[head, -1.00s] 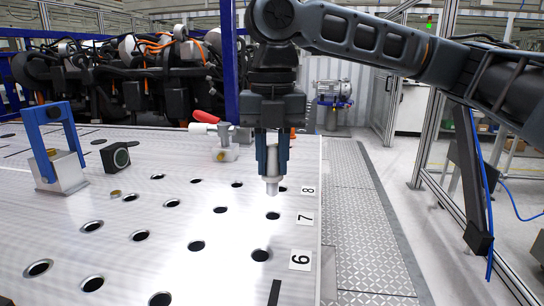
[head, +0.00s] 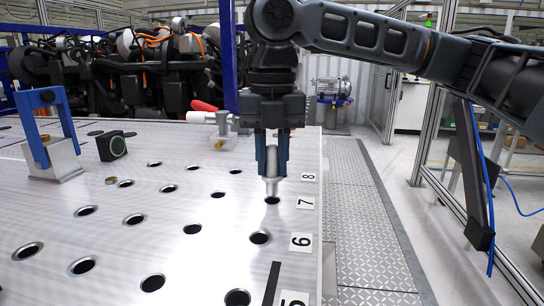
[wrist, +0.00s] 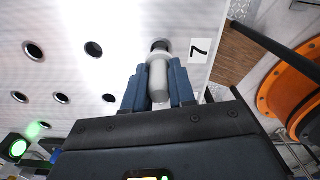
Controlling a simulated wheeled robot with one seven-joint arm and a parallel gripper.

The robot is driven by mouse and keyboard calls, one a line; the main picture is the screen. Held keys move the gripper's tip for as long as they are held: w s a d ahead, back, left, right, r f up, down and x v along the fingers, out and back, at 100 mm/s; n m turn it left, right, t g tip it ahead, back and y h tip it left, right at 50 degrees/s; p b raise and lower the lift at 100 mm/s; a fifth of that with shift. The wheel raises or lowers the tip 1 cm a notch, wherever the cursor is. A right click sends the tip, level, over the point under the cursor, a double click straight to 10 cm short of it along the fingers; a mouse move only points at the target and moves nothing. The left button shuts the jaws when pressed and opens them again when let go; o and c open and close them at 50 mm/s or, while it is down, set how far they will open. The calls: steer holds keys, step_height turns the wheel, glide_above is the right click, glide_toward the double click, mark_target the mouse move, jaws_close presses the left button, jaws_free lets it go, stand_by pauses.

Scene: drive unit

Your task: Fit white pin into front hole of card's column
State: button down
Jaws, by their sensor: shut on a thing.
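My gripper (head: 272,178) is shut on the white pin (head: 272,187), which hangs upright with its tip down. The tip is just over or at the rim of a dark hole (head: 272,200) beside the card marked 7 (head: 305,202); I cannot tell if it has entered. In the wrist view the pin (wrist: 158,80) sits between the blue fingers, its lower end towards the hole (wrist: 160,45), with the card 7 (wrist: 198,50) to the right. Cards 8 (head: 308,177) and 6 (head: 300,241) lie along the same right edge.
The metal plate (head: 100,235) has several rows of open holes. A blue-handled block (head: 52,160), a black dial box (head: 112,146) and a red-handled clamp (head: 205,115) stand at the back left. A black strip (head: 271,283) lies near the front. Floor is clear to the right.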

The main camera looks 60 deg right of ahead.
mark_target(272, 174)
steer(key=shift+f, duration=0.25)
steer(key=shift+f+b, duration=0.7)
steer(key=shift+f, duration=0.95)
steer(key=shift+f, duration=0.1)
steer(key=c, duration=0.8)
jaws_free()
steer(key=shift+c, duration=0.2)
